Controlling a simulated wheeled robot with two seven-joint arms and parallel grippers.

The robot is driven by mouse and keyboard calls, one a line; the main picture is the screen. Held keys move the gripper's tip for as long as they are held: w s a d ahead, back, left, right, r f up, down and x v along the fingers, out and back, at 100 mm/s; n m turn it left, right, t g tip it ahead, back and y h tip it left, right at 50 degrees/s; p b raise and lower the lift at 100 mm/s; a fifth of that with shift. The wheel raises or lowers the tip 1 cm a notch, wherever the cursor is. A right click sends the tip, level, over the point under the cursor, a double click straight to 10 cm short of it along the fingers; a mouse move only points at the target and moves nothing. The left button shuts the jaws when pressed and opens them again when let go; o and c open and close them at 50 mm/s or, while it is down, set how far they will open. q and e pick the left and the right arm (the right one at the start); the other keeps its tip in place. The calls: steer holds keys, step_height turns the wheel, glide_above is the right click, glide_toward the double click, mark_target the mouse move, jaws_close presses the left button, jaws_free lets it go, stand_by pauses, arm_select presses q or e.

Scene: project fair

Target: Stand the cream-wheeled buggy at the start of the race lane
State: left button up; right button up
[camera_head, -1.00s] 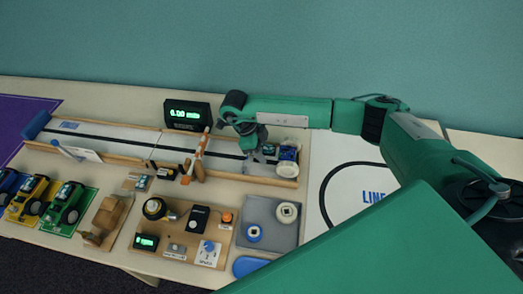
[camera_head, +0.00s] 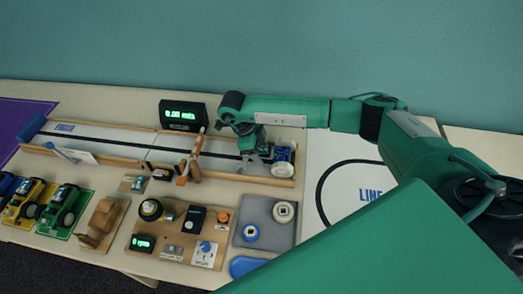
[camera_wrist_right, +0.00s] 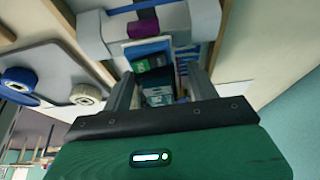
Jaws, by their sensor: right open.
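The buggy (camera_head: 284,154), blue with pale wheels, stands in the right end of the race lane (camera_head: 222,164). In the right wrist view, its body (camera_wrist_right: 153,62) shows a blue panel, small electronic parts and a purple block, with a broad pale wheel on each side. My right gripper (camera_head: 254,164) is open and low over the lane at the buggy's left end. In the wrist view its two fingers (camera_wrist_right: 160,88) are on either side of the buggy's narrow body; I cannot tell whether they touch it. My left gripper is not in view.
A wooden gate (camera_head: 193,157) crosses the lane, and a black timer display (camera_head: 184,115) stands behind it. A grey mat (camera_head: 265,208) with spare wheels and a wooden test board (camera_head: 172,237) lie in front. Several other buggies stand at the left.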

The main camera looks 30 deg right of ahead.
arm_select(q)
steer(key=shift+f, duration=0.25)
arm_select(e)
steer(key=shift+f, duration=0.2)
steer(key=shift+w+a+r, duration=0.35)
steer(key=shift+a+r, duration=0.15)
steer(key=shift+r, duration=0.05)
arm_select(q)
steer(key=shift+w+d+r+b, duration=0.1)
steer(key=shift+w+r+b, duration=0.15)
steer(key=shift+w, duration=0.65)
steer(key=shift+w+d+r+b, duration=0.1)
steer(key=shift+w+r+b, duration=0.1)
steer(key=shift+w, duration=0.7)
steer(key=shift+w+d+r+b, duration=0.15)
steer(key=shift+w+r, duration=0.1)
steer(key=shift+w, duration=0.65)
arm_select(e)
steer(key=v, duration=1.3)
steer(key=shift+d, duration=0.4)
